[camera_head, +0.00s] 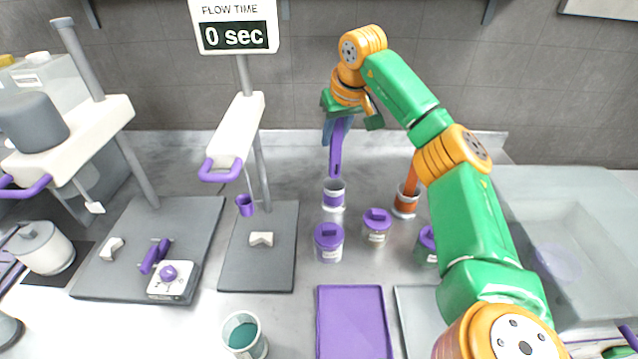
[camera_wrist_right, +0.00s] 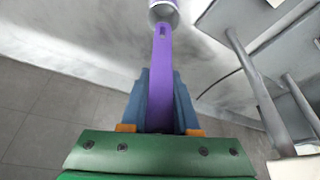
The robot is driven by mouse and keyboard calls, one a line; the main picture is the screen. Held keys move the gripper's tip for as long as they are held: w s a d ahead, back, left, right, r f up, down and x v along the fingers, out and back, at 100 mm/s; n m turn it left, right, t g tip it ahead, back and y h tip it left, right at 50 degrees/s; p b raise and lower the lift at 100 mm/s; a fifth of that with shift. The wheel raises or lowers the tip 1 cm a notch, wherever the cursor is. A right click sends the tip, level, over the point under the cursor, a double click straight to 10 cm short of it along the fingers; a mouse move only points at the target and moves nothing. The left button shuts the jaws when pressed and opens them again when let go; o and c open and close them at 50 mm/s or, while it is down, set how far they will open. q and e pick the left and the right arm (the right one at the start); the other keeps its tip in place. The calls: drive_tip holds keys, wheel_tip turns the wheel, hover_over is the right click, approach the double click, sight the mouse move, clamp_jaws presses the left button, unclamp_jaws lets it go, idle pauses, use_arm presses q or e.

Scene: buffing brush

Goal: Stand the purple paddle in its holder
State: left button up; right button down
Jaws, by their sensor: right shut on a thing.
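The purple paddle (camera_head: 336,152) hangs nearly upright from my right gripper (camera_head: 343,122), which is shut on its upper part. Its lower end is just above or at the mouth of the holder, a small white cup with a purple band (camera_head: 334,194); I cannot tell whether it has entered. In the right wrist view the paddle (camera_wrist_right: 161,75) runs from between the blue fingers (camera_wrist_right: 160,100) toward the holder (camera_wrist_right: 163,10) at the top edge. My left gripper is not in view.
An orange-banded holder (camera_head: 405,203) with an orange paddle stands to the right. Purple-lidded jars (camera_head: 328,243) stand in front. A purple tray (camera_head: 352,322) lies nearer. A flow-time stand (camera_head: 240,130) rises at left, and a sink (camera_head: 565,240) is at right.

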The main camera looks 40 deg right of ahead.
sight(333, 164)
wheel_tip(333, 164, down, 8)
drive_tip(key=shift+f, duration=0.1)
drive_tip(key=shift+f, duration=0.15)
drive_tip(key=c, duration=0.7)
unclamp_jaws()
drive_tip(key=shift+o, duration=0.2)
drive_tip(key=shift+r, duration=0.35)
drive_tip(key=v, duration=1.1)
drive_tip(key=shift+r, duration=0.4)
drive_tip(key=shift+s+a+f, duration=0.1)
drive_tip(key=shift+s+f, duration=0.05)
